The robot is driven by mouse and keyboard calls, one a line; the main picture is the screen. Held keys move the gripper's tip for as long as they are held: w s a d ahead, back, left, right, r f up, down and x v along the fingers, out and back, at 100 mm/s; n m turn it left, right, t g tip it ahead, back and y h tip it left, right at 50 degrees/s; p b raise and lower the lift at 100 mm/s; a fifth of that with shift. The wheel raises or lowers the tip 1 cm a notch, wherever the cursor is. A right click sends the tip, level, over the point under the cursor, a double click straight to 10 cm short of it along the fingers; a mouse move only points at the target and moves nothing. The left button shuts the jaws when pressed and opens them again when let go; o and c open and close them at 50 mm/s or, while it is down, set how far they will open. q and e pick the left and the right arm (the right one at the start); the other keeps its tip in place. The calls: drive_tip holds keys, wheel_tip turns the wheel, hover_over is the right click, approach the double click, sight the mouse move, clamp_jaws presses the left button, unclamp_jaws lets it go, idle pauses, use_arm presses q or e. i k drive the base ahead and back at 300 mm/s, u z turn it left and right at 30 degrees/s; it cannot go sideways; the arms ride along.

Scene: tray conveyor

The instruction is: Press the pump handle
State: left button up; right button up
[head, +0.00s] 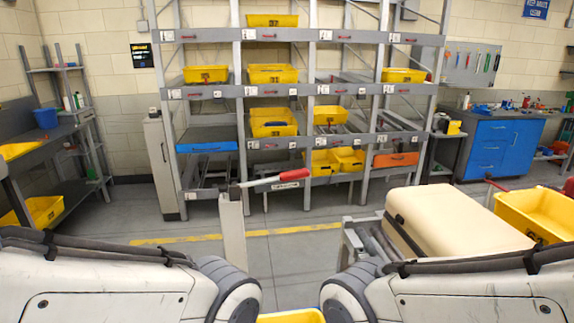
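The lever slants slightly upward to the right. My two arms come in along the bottom left and bottom right. Both grippers are out of view, and neither is seen touching the handle.
A rack with yellow bins (270,74) stands behind. A cream case (450,222) and a yellow tray (538,213) lie at the right. Part of a yellow bin (292,317) shows at the bottom. Open floor (290,260) surrounds the post.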

sight(293, 175)
drive_tip(key=k, duration=1.35)
drive_tip(key=u, duration=0.25)
drive_tip(key=i, duration=0.4)
drive_tip(key=u, duration=1.15)
drive_tip(key=i, duration=2)
drive_tip(key=u, duration=0.25)
drive_tip(key=i, duration=1.3)
drive_tip(key=z, duration=1.4)
drive_tip(key=i, duration=0.85)
drive_tip(key=z, duration=1.2)
drive_tip(key=i, duration=0.2)
drive_tip(key=z, duration=0.05)
